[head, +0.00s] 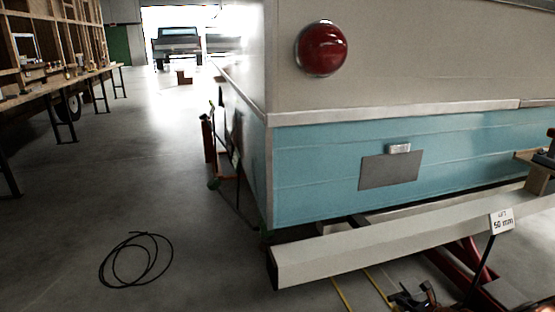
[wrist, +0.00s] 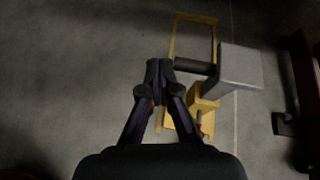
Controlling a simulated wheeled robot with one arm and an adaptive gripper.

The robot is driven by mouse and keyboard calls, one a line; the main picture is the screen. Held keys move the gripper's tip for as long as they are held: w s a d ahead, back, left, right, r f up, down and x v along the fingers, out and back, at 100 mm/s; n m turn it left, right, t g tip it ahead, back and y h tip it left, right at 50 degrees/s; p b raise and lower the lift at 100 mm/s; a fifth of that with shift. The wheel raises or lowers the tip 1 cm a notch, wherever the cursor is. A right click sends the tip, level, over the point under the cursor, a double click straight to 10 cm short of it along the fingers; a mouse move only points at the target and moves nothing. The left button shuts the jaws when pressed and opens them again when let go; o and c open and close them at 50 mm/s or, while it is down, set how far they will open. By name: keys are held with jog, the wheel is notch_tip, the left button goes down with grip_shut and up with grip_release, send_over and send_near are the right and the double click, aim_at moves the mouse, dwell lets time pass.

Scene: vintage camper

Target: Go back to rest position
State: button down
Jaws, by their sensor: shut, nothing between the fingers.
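My gripper (wrist: 160,75) shows in the wrist view, with its two dark fingers brought together at the tips and nothing held between them. It points down over a grey concrete floor. Just right of the fingertips is a dark cylindrical bar (wrist: 194,65) that runs to a grey block (wrist: 240,70). I cannot tell whether the fingertips touch the bar. In the head view I cannot make out the gripper clearly.
The blue and cream camper (head: 330,180) fills the right, with a pale bumper beam (head: 400,238) low in front. A black cable coil (head: 136,260) lies on the open floor at left. A yellow frame (wrist: 193,22) lies below the gripper.

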jog(key=w+a+r+n+g+y+p, duration=0.1)
jog(key=a+r+n+y+p, duration=0.25)
jog(key=a+r, duration=0.6)
jog(key=w+a+r+n+g+y+p, duration=0.15)
jog(key=a+r+n, duration=0.45)
jog(key=r, duration=0.6)
jog(key=s+a+r+n+g+y+p, duration=0.1)
jog(key=s+a+r+n+g+p, duration=0.3)
jog(key=a+r, duration=0.5)
jog(key=s+a+r+n+g+y+p, duration=0.1)
jog(key=s+a+r+n+g+p, duration=0.1)
jog(key=s+a+r+n+p, duration=0.45)
jog(key=s+a+r+n+g+h+p, duration=0.2)
jog(key=s+a+r+n+p, duration=0.15)
jog(key=s+r, duration=0.45)
jog(key=s+a+r+n+g+h+p, duration=0.2)
jog(key=s+r+n+h+p, duration=0.15)
jog(key=s+r, duration=0.45)
jog(key=s+d+r+n+h+p, duration=0.1)
jog(key=s+d+r+h+p, duration=0.2)
jog(key=s, duration=0.5)
jog(key=s+d+r+n+h+p, duration=0.2)
jog(key=s+d+r+h+p, duration=0.1)
jog(key=s+d+p, duration=0.2)
jog(key=s+d+g, duration=0.1)
jog(key=s+d, duration=0.1)
jog(key=s, duration=0.1)
jog(key=shift+s+d+n, duration=0.15)
jog(key=shift+s+n, duration=0.05)
jog(key=shift+n, duration=0.1)
